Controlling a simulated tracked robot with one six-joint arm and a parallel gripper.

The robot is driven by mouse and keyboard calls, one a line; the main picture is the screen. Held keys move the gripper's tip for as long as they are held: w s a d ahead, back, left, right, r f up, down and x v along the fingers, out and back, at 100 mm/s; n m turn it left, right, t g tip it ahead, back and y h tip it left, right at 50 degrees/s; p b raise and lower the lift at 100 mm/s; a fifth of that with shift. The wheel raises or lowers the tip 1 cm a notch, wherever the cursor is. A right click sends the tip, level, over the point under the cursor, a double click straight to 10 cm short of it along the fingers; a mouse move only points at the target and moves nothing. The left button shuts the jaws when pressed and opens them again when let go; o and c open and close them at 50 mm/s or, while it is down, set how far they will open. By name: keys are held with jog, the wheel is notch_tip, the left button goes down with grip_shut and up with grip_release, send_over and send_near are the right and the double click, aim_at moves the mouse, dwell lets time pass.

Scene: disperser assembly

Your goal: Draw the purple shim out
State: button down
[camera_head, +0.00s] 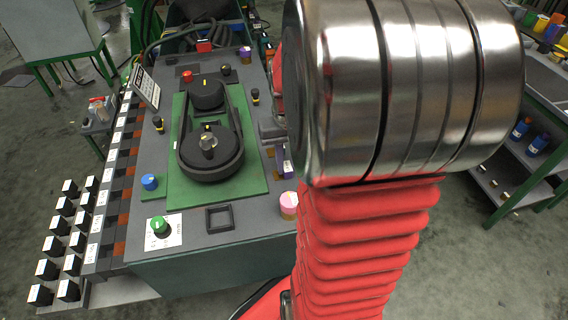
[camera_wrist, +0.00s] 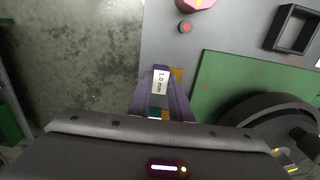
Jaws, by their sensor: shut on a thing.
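The purple shim (camera_wrist: 173,100), with a white label reading 1.0 mm, shows at the edge of the grey bench top in the wrist view. In the head view a small purple piece with a white face (camera_head: 287,167) shows at the bench's right edge, partly hidden by my arm. My gripper (camera_head: 271,130) is at that right edge in the head view. Its dark body fills the bottom of the wrist view, and the shim extends from under it. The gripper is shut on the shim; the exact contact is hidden. I cannot tell how far the shim sits in its seat.
An orange-brown piece (camera_wrist: 179,74) lies right beside the shim. The green plate (camera_head: 258,184) carries a black belt-and-pulley unit (camera_head: 212,152). A pink-topped knob (camera_head: 289,205) and a square black frame (camera_head: 220,218) stand near the front. Open floor lies beyond the bench's edge.

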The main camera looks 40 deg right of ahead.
aim_at(288, 165)
jog(key=shift+d, duration=0.2)
jog(key=c, duration=1.9)
grip_release()
jog(key=shift+o, duration=0.2)
jog(key=shift+r, duration=0.1)
notch_tip(288, 165, up, 14)
jog(key=shift+f, duration=0.2)
